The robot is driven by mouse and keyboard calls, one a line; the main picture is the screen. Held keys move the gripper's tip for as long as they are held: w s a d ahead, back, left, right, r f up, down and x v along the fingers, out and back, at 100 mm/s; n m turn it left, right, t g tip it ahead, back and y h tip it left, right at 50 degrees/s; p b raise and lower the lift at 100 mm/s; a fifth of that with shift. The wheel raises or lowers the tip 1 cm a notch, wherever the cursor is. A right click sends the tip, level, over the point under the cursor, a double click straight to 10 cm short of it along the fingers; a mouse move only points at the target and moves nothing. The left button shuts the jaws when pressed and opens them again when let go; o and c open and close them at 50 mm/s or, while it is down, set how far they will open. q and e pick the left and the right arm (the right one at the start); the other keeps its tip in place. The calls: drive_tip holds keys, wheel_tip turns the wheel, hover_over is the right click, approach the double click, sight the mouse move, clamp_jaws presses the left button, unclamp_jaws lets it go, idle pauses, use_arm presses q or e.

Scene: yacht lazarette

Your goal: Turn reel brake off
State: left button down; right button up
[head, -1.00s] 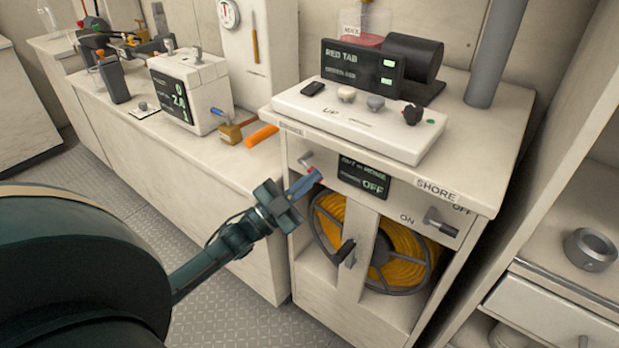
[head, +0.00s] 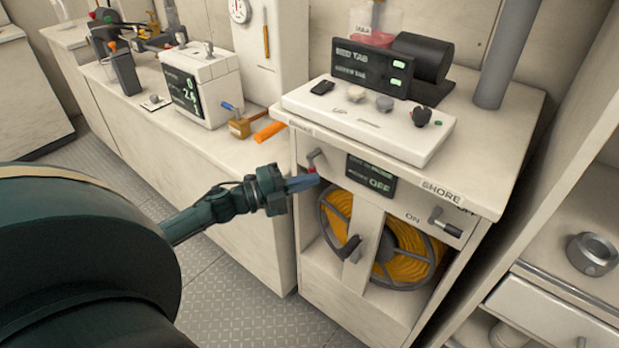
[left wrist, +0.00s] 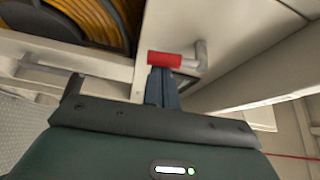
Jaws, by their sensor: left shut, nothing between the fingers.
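The reel brake is a short grey lever with a red grip (head: 313,168) on the front panel of the cabinet (head: 345,285), under a worn label at the top left. In the left wrist view the red grip (left wrist: 164,59) lies just beyond my fingertips, with its grey shank to the right. My left gripper (head: 316,181) is shut and empty, its blue-grey fingers at the lever just below the grip. I cannot tell whether they touch. A small display (head: 371,176) beside the lever reads OFF on its lower line. My right gripper is not in view.
The yellow hose reel (head: 400,255) sits in the open bay below, with a dark crank handle (head: 348,248) in front. A SHORE switch lever (head: 445,222) is at the panel's right. An orange handle (head: 269,132) lies on the left counter.

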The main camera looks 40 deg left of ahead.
use_arm(q)
drive_tip(key=shift+a+m, duration=0.2)
drive_tip(key=shift+m, duration=0.3)
drive_tip(key=shift+f, duration=0.1)
drive_tip(key=shift+d, duration=0.1)
idle(0.3)
